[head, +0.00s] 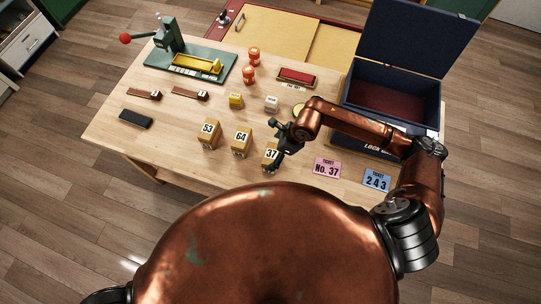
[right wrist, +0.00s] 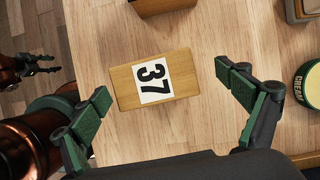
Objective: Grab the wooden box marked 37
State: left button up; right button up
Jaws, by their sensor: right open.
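The wooden box marked 37 (head: 270,155) stands on the wooden table, rightmost of three numbered boxes. In the right wrist view the box (right wrist: 155,80) lies between and ahead of the fingers, its white label facing the camera. My right gripper (head: 281,143) is over the box, and part of the box is hidden behind it in the head view. In the right wrist view my right gripper (right wrist: 167,112) is open and empty, with a green-padded finger on each side. My left gripper (right wrist: 38,68) shows at the left edge of the right wrist view, away from the box; its jaws are unclear.
Boxes marked 64 (head: 241,140) and 53 (head: 209,132) stand left of box 37. A pink ticket (head: 327,167) and a blue ticket (head: 376,180) lie to the right. An open dark lock box (head: 350,96) stands behind my right arm. A round cream tin (right wrist: 309,84) is at right.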

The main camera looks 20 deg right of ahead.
jog(key=shift+s+a+p+x, duration=0.15)
jog(key=shift+p+x, duration=0.15)
jog(key=shift+x, duration=1.45)
jog(key=shift+s+a+p+x, duration=0.15)
jog(key=shift+p+x, duration=0.1)
jog(key=shift+x, duration=1.5)
jog(key=shift+r, duration=0.1)
jog(key=c, duration=1.4)
